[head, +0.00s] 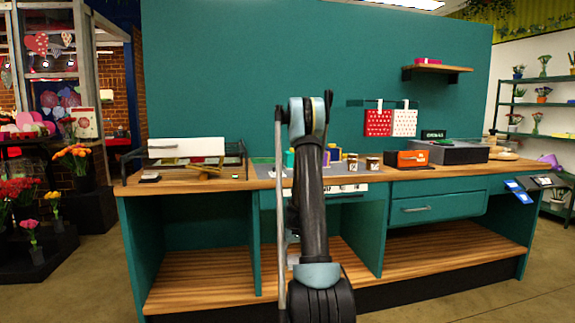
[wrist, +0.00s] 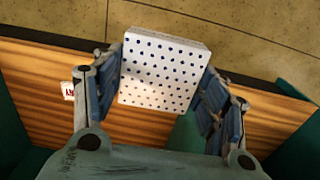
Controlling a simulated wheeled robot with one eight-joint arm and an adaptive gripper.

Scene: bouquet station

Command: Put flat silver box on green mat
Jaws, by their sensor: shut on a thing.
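My gripper (wrist: 160,85) is shut on a white box with dark blue dots (wrist: 160,68), held between its two finger pads in the wrist view. The box's broad dotted face is toward the camera, and a plain pale side shows along its top edge. I cannot pick out a separate flat silver box in either view. No green mat can be made out clearly. In the head view my arm stands in front of the counter's middle and hides my gripper and part of the countertop.
A wooden surface (wrist: 40,85) lies below the held box, with tiled floor (wrist: 270,50) past its edge. In the head view, the teal counter carries a wire rack (head: 240,155) at left, small jars (head: 372,164) midway, and an orange-red box (head: 408,158) beside a grey bin (head: 452,154).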

